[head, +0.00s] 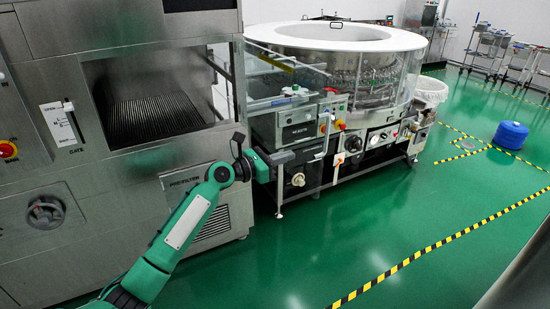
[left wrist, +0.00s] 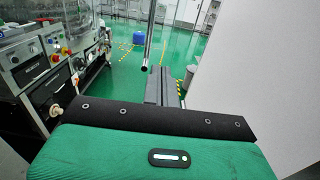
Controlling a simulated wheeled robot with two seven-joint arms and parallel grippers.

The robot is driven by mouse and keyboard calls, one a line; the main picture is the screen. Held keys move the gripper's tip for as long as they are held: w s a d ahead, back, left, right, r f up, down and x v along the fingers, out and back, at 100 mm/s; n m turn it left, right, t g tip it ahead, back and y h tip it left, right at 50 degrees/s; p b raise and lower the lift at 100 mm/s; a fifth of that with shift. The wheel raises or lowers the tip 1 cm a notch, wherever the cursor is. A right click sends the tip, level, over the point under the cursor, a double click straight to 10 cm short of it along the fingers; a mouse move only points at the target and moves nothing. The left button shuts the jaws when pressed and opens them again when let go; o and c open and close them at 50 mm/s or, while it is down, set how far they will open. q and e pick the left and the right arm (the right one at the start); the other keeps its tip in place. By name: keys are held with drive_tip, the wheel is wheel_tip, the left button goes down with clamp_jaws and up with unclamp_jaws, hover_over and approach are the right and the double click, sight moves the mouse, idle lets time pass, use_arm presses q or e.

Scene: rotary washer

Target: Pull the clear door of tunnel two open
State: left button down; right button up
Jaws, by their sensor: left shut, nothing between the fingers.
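The steel machine (head: 120,165) on the left has an open-fronted chamber (head: 150,110) with dark ribbed lining. Clear panels stand at the chamber's right side and in front of the round washer (head: 365,75); I cannot tell which is the door of tunnel two, as no tunnel number is readable. My left gripper (head: 289,157) is shut and empty, pointing right in front of the lower cabinet. In the left wrist view its shut fingers (left wrist: 161,82) point away over the floor, with a thin vertical metal bar (left wrist: 149,35) just beyond or beside them. My right gripper is not in view.
A control box (head: 298,132) with knobs and a lower cabinet stand close behind my left gripper. A blue drum (head: 510,135) stands on the green floor at right. Yellow-black tape (head: 430,252) crosses the floor. A pale wall (left wrist: 265,80) fills the wrist view's right. The floor at centre right is clear.

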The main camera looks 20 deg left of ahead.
sight(316, 146)
use_arm(q)
drive_tip(key=p+x, duration=0.1)
drive_tip(key=x, duration=0.6)
drive_tip(key=shift+w+d, duration=0.1)
drive_tip(key=shift+w, duration=0.05)
drive_tip(key=shift+n+t+y, duration=0.4)
drive_tip(key=shift+n+y, duration=0.2)
drive_tip(key=p+x, duration=0.1)
drive_tip(key=x, duration=0.1)
drive_tip(key=p+x, duration=0.3)
drive_tip(key=shift+w+d+r, duration=0.2)
drive_tip(key=shift+d+r, duration=0.15)
drive_tip(key=w+d+n+t+y+p, duration=0.1)
drive_tip(key=w+d+y, duration=0.1)
drive_tip(key=w+d, duration=0.3)
drive_tip(key=shift+w+f+y, duration=0.3)
drive_tip(key=shift+w+f, duration=0.1)
drive_tip(key=shift+w, duration=0.65)
